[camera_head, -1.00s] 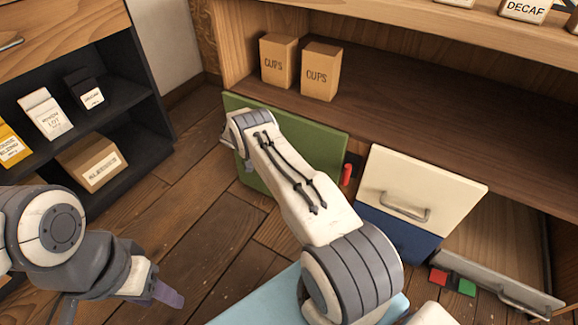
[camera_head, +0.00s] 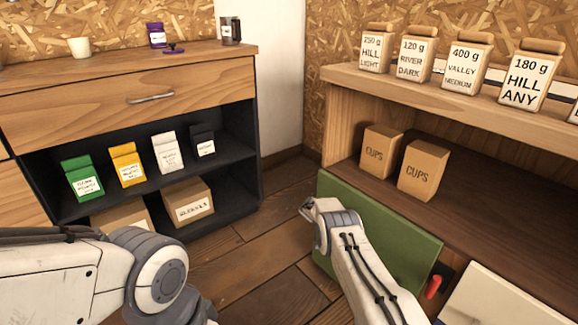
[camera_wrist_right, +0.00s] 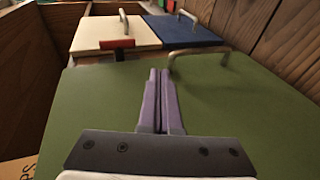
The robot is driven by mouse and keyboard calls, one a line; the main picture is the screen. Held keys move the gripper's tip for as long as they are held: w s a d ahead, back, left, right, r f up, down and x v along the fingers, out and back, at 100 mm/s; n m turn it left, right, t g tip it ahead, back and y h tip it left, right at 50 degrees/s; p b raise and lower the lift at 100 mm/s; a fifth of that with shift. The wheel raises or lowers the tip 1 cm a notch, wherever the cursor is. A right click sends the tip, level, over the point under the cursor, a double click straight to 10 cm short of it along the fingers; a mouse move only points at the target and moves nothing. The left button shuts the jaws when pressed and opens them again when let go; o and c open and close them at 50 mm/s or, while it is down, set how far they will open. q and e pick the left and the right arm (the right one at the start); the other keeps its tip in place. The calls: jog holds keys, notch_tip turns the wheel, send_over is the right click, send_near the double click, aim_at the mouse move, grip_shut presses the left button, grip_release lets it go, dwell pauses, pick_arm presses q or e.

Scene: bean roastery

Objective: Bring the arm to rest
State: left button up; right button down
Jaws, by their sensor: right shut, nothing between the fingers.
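My right arm (camera_head: 355,262) reaches up from the bottom of the head view, in front of a green panel (camera_head: 395,232) on the shelf unit. Its fingers are hidden in that view. In the right wrist view my right gripper (camera_wrist_right: 160,76) is shut and empty, its two purple fingers together over the green panel (camera_wrist_right: 235,105). I cannot tell whether they touch it. My left arm (camera_head: 150,272) comes in from the lower left of the head view; its gripper lies outside the picture.
Cups boxes (camera_head: 424,169) stand in the shelf above the green panel. A cream front (camera_head: 495,300) and a red piece (camera_head: 433,287) are at lower right. A cabinet (camera_head: 120,105) with several bags stands left. Wooden floor (camera_head: 265,260) shows between.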

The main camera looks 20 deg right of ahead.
jog(key=a+r+n+t+y+p, duration=0.25)
jog(key=a+r+n+t, duration=0.6)
jog(key=a+r, duration=1.15)
jog(key=s+a+r+n+t+y+p, duration=0.1)
jog(key=s+a+r+n+y, duration=0.15)
jog(key=s+a, duration=0.35)
jog(key=s+a+r+n+y+p, duration=0.1)
jog(key=s+a+r+n, duration=0.35)
jog(key=s, duration=0.25)
jog(key=s+a+n+t+y+p, duration=0.1)
jog(key=s+a+n+t+y, duration=0.2)
jog(key=s, duration=1.1)
notch_tip(320, 180, up, 39)
jog(key=g+p, duration=0.1)
jog(key=p, duration=3.7)
jog(key=shift+w+d+f, duration=0.2)
jog(key=shift+w, duration=0.2)
jog(key=shift+n, duration=0.25)
